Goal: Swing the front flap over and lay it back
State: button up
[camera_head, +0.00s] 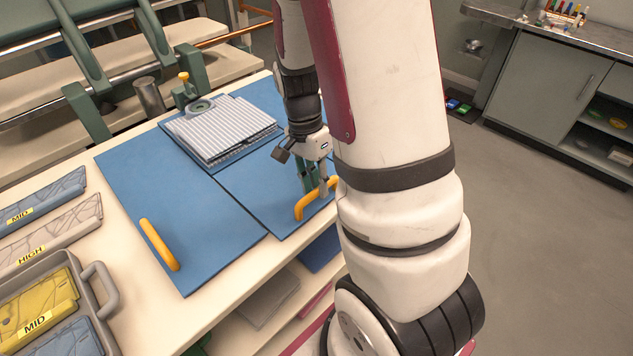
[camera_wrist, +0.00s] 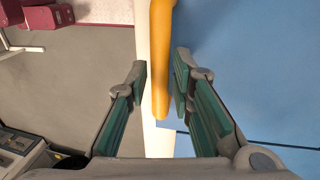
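A blue folding board lies flat on a cream table. Its left panel (camera_head: 185,215) has a yellow handle (camera_head: 158,244), and its right panel (camera_head: 262,185) has another yellow handle (camera_head: 302,209) at its near edge. A grey-striped folded garment (camera_head: 222,130) lies at the board's far end. My gripper (camera_head: 315,188) is down at the right panel's handle, pointing downward. In the wrist view my gripper (camera_wrist: 161,78) has its green-padded fingers on either side of that yellow handle (camera_wrist: 160,40), with narrow gaps showing. My arm hides the right end of the panel.
A grey tray (camera_head: 103,290) with folded yellow and blue items stands at the near left, beside labelled folded stacks (camera_head: 45,232). Shelves (camera_head: 270,300) sit under the table front. A garment rail and padded frames stand behind. The floor at right is clear up to a cabinet (camera_head: 545,85).

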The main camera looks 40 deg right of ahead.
grip_shut()
